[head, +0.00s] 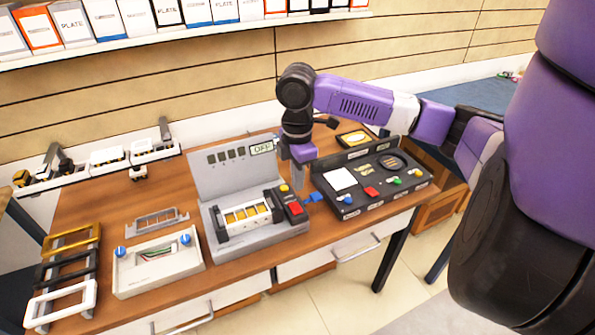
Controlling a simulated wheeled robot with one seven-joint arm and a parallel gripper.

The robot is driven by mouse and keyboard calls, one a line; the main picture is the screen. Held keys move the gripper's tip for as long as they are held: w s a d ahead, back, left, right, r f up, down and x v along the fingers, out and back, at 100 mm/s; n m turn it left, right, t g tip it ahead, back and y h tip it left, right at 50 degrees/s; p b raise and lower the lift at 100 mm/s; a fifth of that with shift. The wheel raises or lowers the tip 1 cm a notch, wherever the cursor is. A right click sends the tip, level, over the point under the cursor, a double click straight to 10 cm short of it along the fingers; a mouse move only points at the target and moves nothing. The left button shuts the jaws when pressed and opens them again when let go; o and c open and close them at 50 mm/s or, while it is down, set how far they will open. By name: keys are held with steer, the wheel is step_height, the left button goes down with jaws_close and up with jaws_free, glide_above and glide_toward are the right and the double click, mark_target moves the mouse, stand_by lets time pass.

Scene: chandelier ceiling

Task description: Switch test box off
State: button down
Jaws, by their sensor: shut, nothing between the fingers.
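The grey test box (208,172) stands on the wooden table, with an upright back panel and a small display (261,148) that appears to read OFF. Its base holds a framed module (245,216) with several yellow blocks. On its right side are a red switch (296,208) and a small yellow button (284,188). My gripper (299,181) points down, shut and empty, at the box's right edge, just above and behind the red switch. Its fingertips are small in this view; I cannot tell whether they touch the switch.
A black control panel (350,212) with coloured buttons stands close on the right, with a blue piece (314,197) between it and the box. A shelf of boxes (130,37) runs above.

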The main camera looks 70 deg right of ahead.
mark_target(298, 211)
step_height(298, 211, down, 9)
steer(key=shift+r+p, duration=0.1)
steer(key=shift+p, duration=0.45)
steer(key=shift+f, duration=0.2)
steer(key=shift+f, duration=0.25)
steer(key=shift+r, duration=0.15)
steer(key=shift+w+d+r, duration=0.25)
steer(key=shift+w+d, duration=0.2)
steer(key=shift+d, duration=0.05)
steer(key=shift+r, duration=0.1)
